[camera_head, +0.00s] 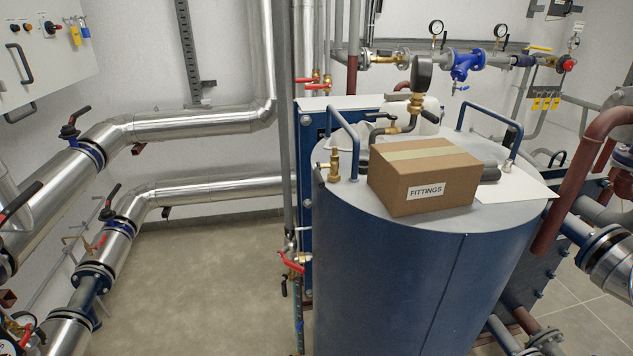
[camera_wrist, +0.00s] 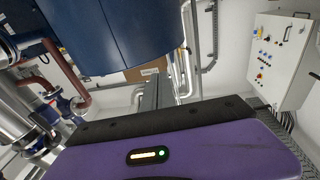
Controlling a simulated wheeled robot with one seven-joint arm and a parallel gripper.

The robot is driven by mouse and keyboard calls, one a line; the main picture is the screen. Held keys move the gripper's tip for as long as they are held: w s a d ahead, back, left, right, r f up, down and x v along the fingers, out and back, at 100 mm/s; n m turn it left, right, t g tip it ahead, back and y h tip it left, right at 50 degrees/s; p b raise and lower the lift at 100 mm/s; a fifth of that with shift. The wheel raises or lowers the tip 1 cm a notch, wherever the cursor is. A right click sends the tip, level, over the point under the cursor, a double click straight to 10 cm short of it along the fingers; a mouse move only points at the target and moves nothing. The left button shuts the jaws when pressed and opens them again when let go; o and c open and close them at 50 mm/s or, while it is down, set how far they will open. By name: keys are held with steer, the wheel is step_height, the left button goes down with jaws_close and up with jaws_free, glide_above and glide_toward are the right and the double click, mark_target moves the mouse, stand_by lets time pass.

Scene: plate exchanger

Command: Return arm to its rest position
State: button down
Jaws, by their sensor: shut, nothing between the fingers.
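My gripper (camera_wrist: 161,82) shows in the wrist view, where its purple body with a small lit indicator fills the lower part. Its grey fingers rise from the black band in the middle. They are shut with nothing between them. No part of my arm shows in the head view, so the arm's full pose is hidden. The wrist view looks upside down, with the blue tank (camera_wrist: 105,35) at the upper left.
Silver pipes (camera_head: 190,123) run at left below a control panel (camera_head: 45,50). The floor (camera_head: 200,290) left of the tank is clear.

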steer(key=s+d+f+g+b, duration=0.1)
steer(key=s+f+g, duration=0.1)
steer(key=s, duration=0.6)
steer(key=s+d+f+g+h, duration=0.1)
steer(key=s+f, duration=0.3)
steer(key=s, duration=0.4)
steer(key=shift+s+d+m+g+b, duration=0.3)
steer(key=shift+d+g+b, duration=0.15)
steer(key=shift+g, duration=0.25)
